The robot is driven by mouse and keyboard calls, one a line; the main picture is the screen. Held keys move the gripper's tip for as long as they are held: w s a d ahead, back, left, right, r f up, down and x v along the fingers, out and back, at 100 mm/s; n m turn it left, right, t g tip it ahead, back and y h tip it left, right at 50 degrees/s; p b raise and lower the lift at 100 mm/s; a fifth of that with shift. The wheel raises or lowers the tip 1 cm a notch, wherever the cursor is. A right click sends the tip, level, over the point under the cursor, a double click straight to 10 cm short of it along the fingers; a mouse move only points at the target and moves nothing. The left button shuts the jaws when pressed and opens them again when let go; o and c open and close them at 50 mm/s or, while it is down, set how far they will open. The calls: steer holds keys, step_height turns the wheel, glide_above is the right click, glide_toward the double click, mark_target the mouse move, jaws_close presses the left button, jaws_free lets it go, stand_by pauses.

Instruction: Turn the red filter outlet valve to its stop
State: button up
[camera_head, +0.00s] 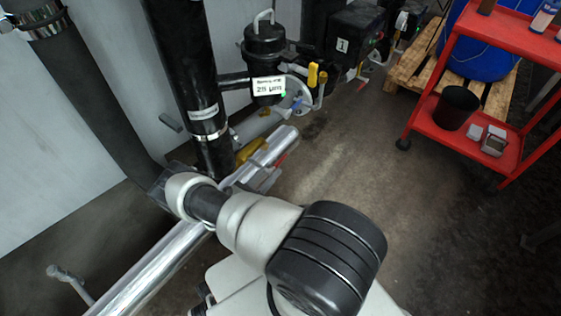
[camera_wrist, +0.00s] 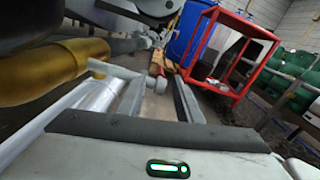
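The red valve handle shows in the wrist view as a small red-orange lever (camera_wrist: 156,66) beyond and between my fingertips. In the head view a thin red strip (camera_head: 281,160) shows just past my gripper, beside the silver pipe. My gripper (camera_wrist: 159,92) is open, its two grey fingers apart with floor visible between them. I see no contact between the fingers and the lever. In the head view my gripper (camera_head: 262,178) is low beside the brass fitting (camera_head: 250,150), and my wrist hides part of the pipework. The valve body is mostly hidden.
A brass pipe (camera_wrist: 55,68) with a grey rod lies close to my gripper's left. A black filter housing (camera_head: 264,45) with a white label and a yellow-handled valve (camera_head: 313,75) stand behind. A red cart (camera_head: 478,95) stands right. The floor between is clear.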

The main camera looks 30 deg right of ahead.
mark_target(280, 161)
steer(key=x, duration=0.7)
steer(key=shift+b, duration=0.35)
steer(key=shift+a, duration=0.1)
jaws_close()
